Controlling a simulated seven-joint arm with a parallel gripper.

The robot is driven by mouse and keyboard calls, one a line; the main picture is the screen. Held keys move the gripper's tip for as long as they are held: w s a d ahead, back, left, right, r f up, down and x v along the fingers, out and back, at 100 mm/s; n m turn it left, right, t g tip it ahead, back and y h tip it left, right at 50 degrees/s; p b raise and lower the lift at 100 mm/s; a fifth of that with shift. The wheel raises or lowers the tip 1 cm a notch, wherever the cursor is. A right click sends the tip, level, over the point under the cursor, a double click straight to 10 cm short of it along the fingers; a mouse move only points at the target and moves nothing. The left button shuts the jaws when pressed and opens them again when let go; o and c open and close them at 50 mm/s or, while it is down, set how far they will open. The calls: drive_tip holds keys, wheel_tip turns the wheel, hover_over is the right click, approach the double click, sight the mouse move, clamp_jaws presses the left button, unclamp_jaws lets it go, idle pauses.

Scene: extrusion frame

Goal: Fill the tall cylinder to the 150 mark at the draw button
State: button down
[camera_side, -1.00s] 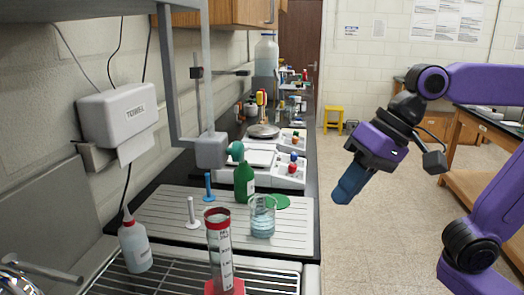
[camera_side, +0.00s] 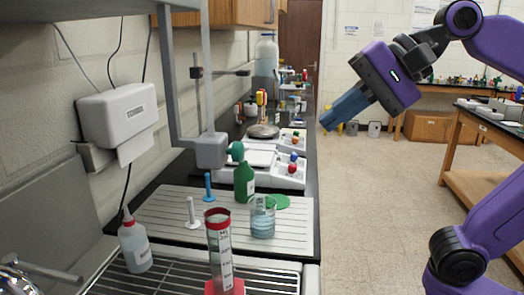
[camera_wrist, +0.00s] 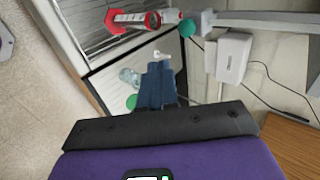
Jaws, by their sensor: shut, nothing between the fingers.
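The tall cylinder (camera_side: 220,252) stands upright on a red base, with a red rim, at the front of the sink rack; its liquid level cannot be made out. It also shows in the wrist view (camera_wrist: 140,18). A teal round button (camera_side: 236,151) sits on the grey box (camera_side: 211,151) on the metal frame, above and behind the cylinder; I cannot tell if it is the draw button. It shows green in the wrist view (camera_wrist: 187,28). My gripper (camera_side: 329,121) is shut and empty, held in the air right of the button and apart from everything.
A beaker of bluish liquid (camera_side: 262,218), a green bottle (camera_side: 244,183) and a green disc (camera_side: 276,202) are on the ribbed board (camera_side: 158,218). A squeeze bottle (camera_side: 135,245) stands left of the cylinder. A wall dispenser (camera_side: 115,115) is at left. The aisle floor is clear.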

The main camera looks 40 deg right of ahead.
sight(243, 156)
drive_tip(key=w+a+r+x, duration=0.1)
drive_tip(key=r+x, duration=0.1)
drive_tip(key=x, duration=1.1)
drive_tip(key=shift+w+a, duration=0.15)
drive_tip(key=shift+a, duration=0.1)
drive_tip(key=shift+w+a, duration=0.55)
drive_tip(key=shift+w, duration=0.1)
drive_tip(key=shift+r, duration=0.1)
idle(5.7)
